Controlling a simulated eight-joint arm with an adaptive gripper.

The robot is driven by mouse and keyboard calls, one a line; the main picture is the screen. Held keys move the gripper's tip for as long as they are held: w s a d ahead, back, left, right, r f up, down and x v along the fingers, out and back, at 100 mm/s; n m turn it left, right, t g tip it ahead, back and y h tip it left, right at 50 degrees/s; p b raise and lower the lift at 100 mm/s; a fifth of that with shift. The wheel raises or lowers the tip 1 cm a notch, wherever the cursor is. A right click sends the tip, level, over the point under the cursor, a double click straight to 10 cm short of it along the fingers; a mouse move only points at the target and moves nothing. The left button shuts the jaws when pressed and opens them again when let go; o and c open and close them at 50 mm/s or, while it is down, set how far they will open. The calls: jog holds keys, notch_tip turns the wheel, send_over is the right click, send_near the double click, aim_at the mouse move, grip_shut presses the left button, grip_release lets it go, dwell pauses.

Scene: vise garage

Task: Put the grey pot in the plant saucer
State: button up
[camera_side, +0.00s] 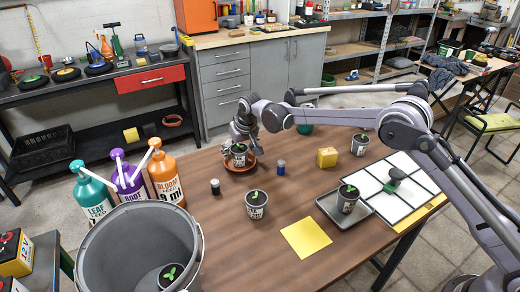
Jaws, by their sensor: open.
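A grey pot (239,158) with a white label and a green seedling stands upright in the terracotta plant saucer (251,165), near the far left edge of the wooden table. My gripper (240,140) is open, pointing down right at the top of this pot. Its fingers partly cover the pot's rim and the back of the saucer. I cannot tell whether they touch the pot.
Similar pots stand at the table's front (256,206), in a grey tray (345,217) and at the back right (360,146). Bottles (128,180) and a grey bucket (135,240) are at left. A yellow sheet (306,239) lies on the table.

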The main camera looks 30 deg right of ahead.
jog(key=v, duration=1.2)
jog(key=s+d+r+t, duration=0.1)
jog(key=s+d+r, duration=0.4)
jog(key=s, duration=0.3)
jog(key=s+d+r, duration=0.5)
jog(key=s, duration=0.3)
jog(key=s+d+f, duration=0.3)
jog(key=s, duration=0.7)
jog(key=s+d+f+t, duration=0.1)
jog(key=s+d+f, duration=0.2)
jog(key=s, duration=0.7)
jog(key=shift+f+t, duration=0.3)
jog(key=shift+f, duration=0.2)
